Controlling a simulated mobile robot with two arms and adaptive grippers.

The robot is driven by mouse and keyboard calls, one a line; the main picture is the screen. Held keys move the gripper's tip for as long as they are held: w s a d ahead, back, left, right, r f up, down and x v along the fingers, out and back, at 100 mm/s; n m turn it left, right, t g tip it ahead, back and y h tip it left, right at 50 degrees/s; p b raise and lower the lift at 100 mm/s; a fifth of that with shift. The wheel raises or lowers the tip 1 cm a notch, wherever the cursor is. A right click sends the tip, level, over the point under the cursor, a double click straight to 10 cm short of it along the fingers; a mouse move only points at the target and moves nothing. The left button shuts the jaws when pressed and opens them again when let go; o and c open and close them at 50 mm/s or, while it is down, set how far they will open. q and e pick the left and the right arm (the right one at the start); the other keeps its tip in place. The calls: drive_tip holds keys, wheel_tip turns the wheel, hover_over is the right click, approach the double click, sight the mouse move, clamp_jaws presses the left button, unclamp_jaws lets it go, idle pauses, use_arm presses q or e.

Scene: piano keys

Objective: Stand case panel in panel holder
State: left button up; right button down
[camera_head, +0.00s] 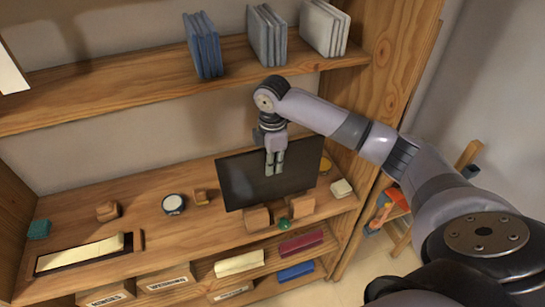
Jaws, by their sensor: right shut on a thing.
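The case panel (240,183), a dark flat rectangle, is upright and slightly tilted in the picture over the wooden shelf surface. My right gripper (274,170) comes down from above and is shut on its upper middle part. The panel holder shows as two wooden blocks, one at the left (257,219) and one at the right (301,206), at the panel's lower edge. I cannot tell whether the panel's bottom edge sits in the holder or just behind it. My left gripper is not in view.
A green knob (284,224) lies by the holder blocks. Books stand on the upper shelf (150,78) above.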

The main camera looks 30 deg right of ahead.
sight(272, 180)
drive_tip(key=shift+f+b, duration=0.4)
drive_tip(key=shift+f, duration=3.25)
drive_tip(key=c, duration=1.6)
unclamp_jaws()
drive_tip(key=shift+o, duration=0.2)
drive_tip(key=shift+f, duration=0.1)
wheel_tip(272, 180, up, 12)
